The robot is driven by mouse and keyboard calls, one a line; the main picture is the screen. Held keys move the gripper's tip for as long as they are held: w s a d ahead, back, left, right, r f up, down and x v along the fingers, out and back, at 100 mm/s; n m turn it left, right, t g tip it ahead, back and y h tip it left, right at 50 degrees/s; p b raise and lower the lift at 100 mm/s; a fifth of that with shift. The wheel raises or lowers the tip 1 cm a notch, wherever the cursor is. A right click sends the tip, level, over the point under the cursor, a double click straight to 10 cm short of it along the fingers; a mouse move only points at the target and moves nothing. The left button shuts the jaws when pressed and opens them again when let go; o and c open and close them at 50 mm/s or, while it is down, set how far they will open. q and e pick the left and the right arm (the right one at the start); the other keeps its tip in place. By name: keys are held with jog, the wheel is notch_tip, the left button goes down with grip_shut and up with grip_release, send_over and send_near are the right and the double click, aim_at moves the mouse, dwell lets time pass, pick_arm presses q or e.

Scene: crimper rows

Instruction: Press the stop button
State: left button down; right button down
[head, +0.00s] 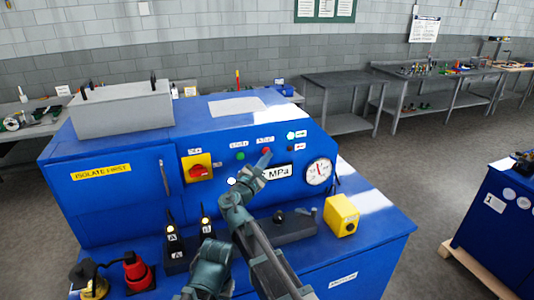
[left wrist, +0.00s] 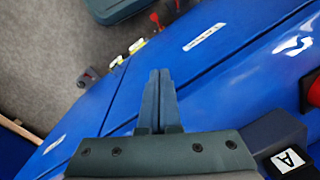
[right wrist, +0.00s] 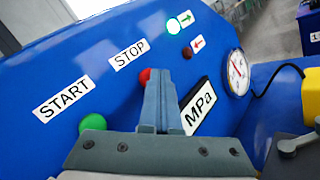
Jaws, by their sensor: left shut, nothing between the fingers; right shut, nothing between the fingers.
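The red stop button (right wrist: 145,76) sits under the STOP label (right wrist: 130,54) on the blue sloped panel; it also shows in the head view (head: 266,151). My right gripper (right wrist: 158,72) is shut and empty. Its fingertips are right in front of the stop button and partly cover it in the right wrist view; I cannot tell if they touch it. The green start button (right wrist: 93,122) is to the left, under the START label (right wrist: 63,98). My left gripper (left wrist: 160,72) is shut and empty, low over the front of the blue machine.
A green lamp (right wrist: 173,26) is lit above a dark red one (right wrist: 189,52). A pressure gauge (head: 319,171), a yellow box (head: 341,215) and a red-and-yellow isolator switch (head: 199,169) are nearby. Black fixtures marked A stand at the front, beside a red item (head: 136,270).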

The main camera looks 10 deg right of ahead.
dwell(0.6)
jog(key=shift+s+d, duration=0.15)
jog(key=shift+s, duration=0.6)
jog(key=shift+s, duration=0.1)
jog(key=s, duration=0.2)
jog(key=s+d, duration=0.1)
jog(key=s, duration=0.1)
jog(key=shift+s, duration=0.4)
dwell(0.3)
